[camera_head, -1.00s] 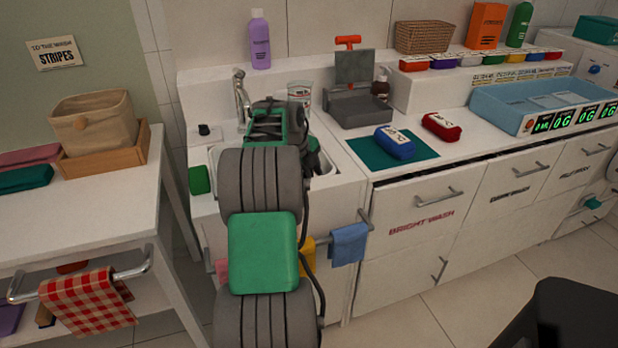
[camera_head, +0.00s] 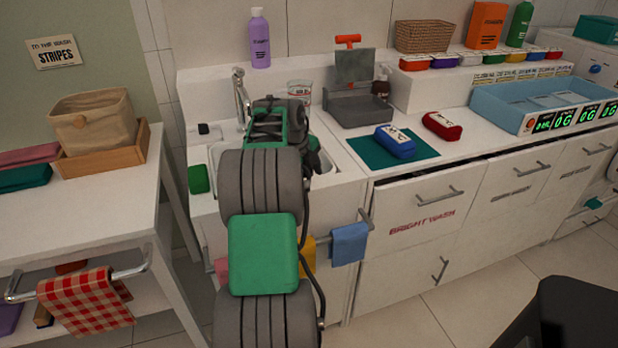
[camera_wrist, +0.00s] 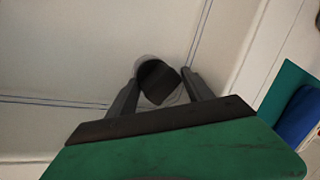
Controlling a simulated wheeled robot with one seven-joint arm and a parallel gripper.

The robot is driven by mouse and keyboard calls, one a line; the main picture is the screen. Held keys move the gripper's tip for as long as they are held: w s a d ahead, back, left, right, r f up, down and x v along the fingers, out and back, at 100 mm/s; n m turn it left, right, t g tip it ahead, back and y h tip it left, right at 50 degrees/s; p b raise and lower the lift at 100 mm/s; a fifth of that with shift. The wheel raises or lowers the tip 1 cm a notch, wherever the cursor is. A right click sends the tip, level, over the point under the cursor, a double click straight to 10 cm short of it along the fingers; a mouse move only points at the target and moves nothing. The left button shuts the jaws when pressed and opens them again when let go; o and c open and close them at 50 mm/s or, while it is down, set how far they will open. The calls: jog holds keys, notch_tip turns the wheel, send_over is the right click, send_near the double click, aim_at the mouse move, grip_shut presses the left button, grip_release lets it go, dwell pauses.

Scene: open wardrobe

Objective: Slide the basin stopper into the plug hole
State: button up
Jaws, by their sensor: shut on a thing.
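My gripper (camera_wrist: 160,92) is shut on a dark round piece with a pale rim, which looks like the basin stopper (camera_wrist: 157,76). It sits between the two fingertips in the wrist view. A pale surface with thin dark lines lies beyond it. In the head view my arm reaches over the white basin (camera_head: 345,168), and its links hide my gripper and the stopper. The plug hole cannot be made out in either view. Whether the stopper touches the surface below cannot be told.
A small dark object (camera_head: 203,129) lies on the ledge left of the tap (camera_head: 240,92). A green block (camera_head: 199,179) is at the basin's left front. Right of the basin are a grey stand (camera_head: 356,108) and a blue pouch (camera_head: 396,142) on a green mat (camera_head: 372,157).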

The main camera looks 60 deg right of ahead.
aim_at(309, 170)
jog(key=shift+r+p, duration=1.5)
jog(key=shift+r, duration=1.1)
jog(key=shift+r, duration=0.1)
